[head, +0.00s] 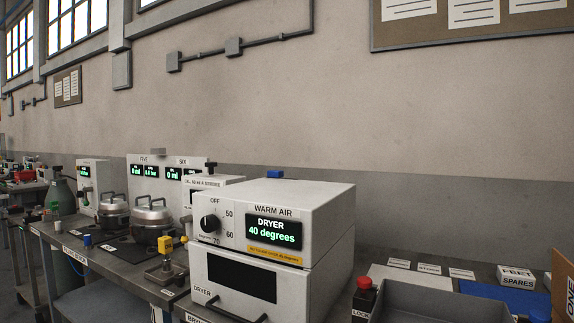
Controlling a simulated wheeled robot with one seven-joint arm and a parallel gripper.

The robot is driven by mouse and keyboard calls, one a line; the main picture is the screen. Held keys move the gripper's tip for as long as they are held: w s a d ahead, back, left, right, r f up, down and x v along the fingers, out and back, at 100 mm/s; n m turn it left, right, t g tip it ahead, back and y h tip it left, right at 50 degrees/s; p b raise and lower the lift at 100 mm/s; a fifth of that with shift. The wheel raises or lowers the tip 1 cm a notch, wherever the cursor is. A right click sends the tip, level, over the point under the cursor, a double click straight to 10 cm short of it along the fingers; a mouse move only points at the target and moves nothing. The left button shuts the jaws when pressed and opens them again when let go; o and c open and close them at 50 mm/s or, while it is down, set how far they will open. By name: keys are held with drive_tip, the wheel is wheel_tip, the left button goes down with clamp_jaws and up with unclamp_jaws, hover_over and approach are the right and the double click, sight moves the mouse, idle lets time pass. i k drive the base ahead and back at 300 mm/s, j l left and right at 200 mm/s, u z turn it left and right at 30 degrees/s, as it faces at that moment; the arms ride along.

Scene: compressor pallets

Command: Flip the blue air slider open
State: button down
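I cannot tell for sure which thing is the blue air slider. My gripper is not in view.
The white warm air dryer (236,277) stands large in front, reading 40 degrees. Lidded metal pots (153,217) and a yellow-topped fitting (166,246) stand to its left. A red button (364,284) and a grey tray (440,306) are at right.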

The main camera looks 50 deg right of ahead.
sight(271, 173)
drive_tip(key=l, duration=1.9)
drive_tip(key=i+u, duration=0.05)
